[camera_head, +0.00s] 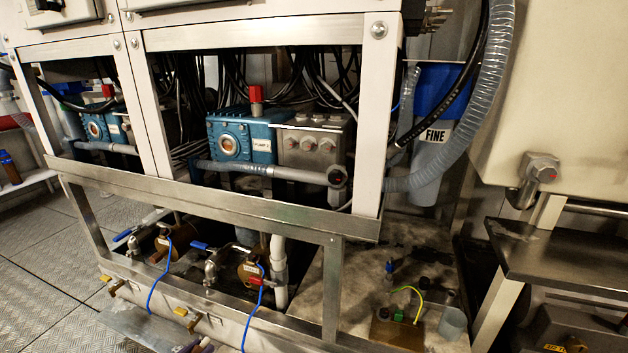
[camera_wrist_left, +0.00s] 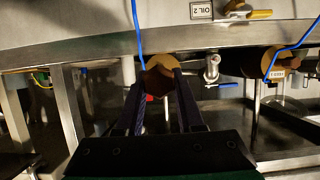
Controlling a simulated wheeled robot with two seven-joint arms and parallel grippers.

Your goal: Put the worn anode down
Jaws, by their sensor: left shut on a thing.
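In the left wrist view a dark brown, blocky piece (camera_wrist_left: 158,80), which looks like the worn anode, sits between the two fingertips of my left gripper (camera_wrist_left: 160,84). The gripper is shut on it. A round brass-coloured fitting (camera_wrist_left: 190,66) shows just behind it, and I cannot tell whether they touch. In the head view only a little of my left gripper (camera_head: 200,346) shows at the bottom edge, in front of the steel frame. The held piece is not clear there. My right gripper is in neither view.
Two brass housings (camera_head: 250,270) with blue cables sit in the lower frame (camera_head: 210,220), below the blue pump (camera_head: 240,135). A metal tray (camera_head: 130,325) lies at lower left. A stained bench surface (camera_head: 365,262) at right holds a brass block (camera_head: 396,330) and a grey cup (camera_head: 452,322).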

